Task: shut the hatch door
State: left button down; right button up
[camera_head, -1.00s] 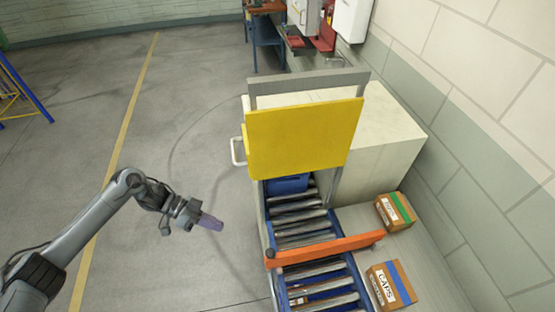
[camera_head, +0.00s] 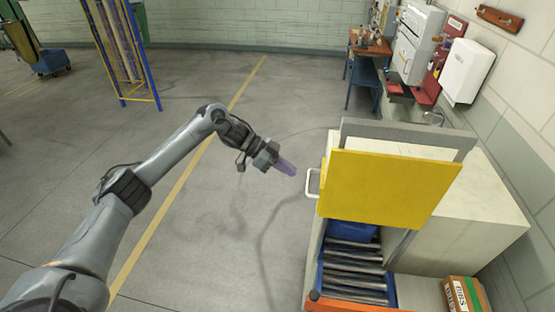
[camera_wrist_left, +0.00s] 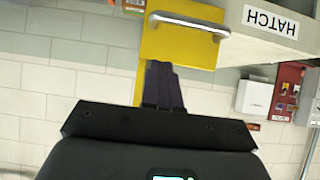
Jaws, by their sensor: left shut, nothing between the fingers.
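The yellow hatch door (camera_head: 380,190) stands raised in its grey frame (camera_head: 408,134) above the roller conveyor, with an opening below it. A white handle (camera_head: 312,183) sticks out at its left edge. In the left wrist view the yellow door (camera_wrist_left: 180,45) and its metal handle (camera_wrist_left: 188,24) appear at the top, beside a sign reading HATCH (camera_wrist_left: 270,21). My left gripper (camera_head: 287,167) is shut and empty, just left of the handle and apart from it in the head view. Its purple fingers (camera_wrist_left: 163,85) point at the door below the handle in the wrist view. My right gripper is not in view.
A roller conveyor (camera_head: 352,271) runs under the door, with a blue item (camera_head: 348,231) in the opening. A pale cabinet (camera_head: 490,213) stands on the right, and a cardboard box (camera_head: 466,294) lies at lower right. The floor left of the door is clear.

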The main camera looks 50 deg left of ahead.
pick_arm(q)
jog(key=w+d+f+p, duration=0.2)
jog(key=d+f, duration=0.1)
jog(key=f, duration=0.3)
jog(key=shift+w, duration=0.2)
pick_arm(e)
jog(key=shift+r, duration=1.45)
pick_arm(q)
jog(key=shift+f, duration=0.2)
pick_arm(e)
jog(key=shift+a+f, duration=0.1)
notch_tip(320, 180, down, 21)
jog(key=b, duration=2.1)
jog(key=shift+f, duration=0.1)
pick_arm(q)
notch_tip(320, 180, down, 30)
jog(key=shift+b, duration=0.35)
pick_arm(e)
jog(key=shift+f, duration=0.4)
